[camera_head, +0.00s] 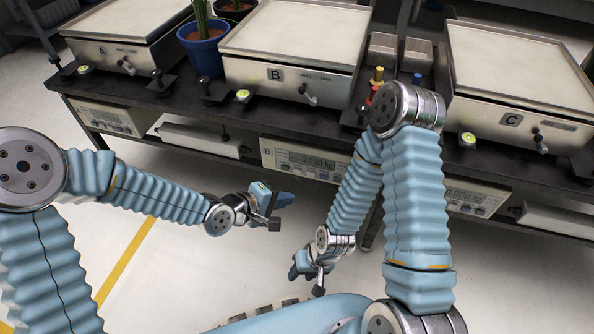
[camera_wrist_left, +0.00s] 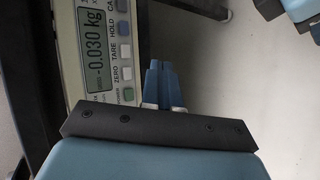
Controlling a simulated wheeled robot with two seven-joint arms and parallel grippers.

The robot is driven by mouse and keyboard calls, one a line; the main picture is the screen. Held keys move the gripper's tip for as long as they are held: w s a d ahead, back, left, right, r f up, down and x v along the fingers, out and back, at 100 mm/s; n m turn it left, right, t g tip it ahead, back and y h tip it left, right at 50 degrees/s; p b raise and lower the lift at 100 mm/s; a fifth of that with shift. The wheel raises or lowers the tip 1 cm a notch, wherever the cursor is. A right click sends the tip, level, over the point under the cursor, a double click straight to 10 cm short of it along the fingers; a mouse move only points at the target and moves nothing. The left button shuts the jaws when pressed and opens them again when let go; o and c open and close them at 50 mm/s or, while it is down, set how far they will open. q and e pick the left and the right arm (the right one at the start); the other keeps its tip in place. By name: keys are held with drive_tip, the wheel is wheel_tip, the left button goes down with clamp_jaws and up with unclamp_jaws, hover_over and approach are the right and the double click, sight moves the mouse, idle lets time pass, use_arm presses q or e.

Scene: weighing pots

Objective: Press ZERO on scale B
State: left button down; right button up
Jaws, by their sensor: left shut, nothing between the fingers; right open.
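Scale B (camera_head: 290,78) stands in the middle of the bench with a bare pale top plate. Its readout panel (camera_head: 300,158) hangs below the bench edge, and the display (camera_wrist_left: 97,50) reads about -0.030 kg in the left wrist view. The ZERO button (camera_wrist_left: 126,74) sits in a row with TARE, HOLD and another button. My left gripper (camera_head: 286,199) is shut and empty, below the panel in the head view. In the left wrist view its fingertips (camera_wrist_left: 160,68) appear right of the button row; contact cannot be told. My right gripper (camera_head: 302,277) is open, lower down.
Scale A (camera_head: 110,52) is at the left and scale C (camera_head: 510,120) at the right. A blue pot with a plant (camera_head: 203,48) stands between A and B. Small coloured-topped items (camera_head: 376,76) stand between B and C. The floor before the bench is clear.

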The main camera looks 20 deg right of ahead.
use_arm(q)
drive_tip(key=shift+w+d, duration=0.5)
drive_tip(key=shift+w, duration=0.25)
drive_tip(key=shift+w+d, duration=0.5)
drive_tip(key=shift+w, duration=0.25)
drive_tip(key=shift+w+d, duration=0.5)
drive_tip(key=shift+w, duration=0.25)
drive_tip(key=shift+w+d, duration=0.1)
drive_tip(key=shift+w, duration=0.05)
drive_tip(key=shift+w+d+p, duration=0.15)
drive_tip(key=shift+w+p, duration=0.05)
drive_tip(key=shift+p, duration=0.1)
drive_tip(key=shift+w+d, duration=0.25)
drive_tip(key=shift+w, duration=0.1)
idle(0.9)
idle(0.3)
drive_tip(key=shift+s+a, duration=0.5)
drive_tip(key=shift+s, duration=0.2)
drive_tip(key=s+a, duration=0.1)
drive_tip(key=s, duration=0.1)
drive_tip(key=s+a, duration=0.1)
drive_tip(key=s, duration=0.1)
drive_tip(key=shift+a+b, duration=0.35)
drive_tip(key=shift+a, duration=0.05)
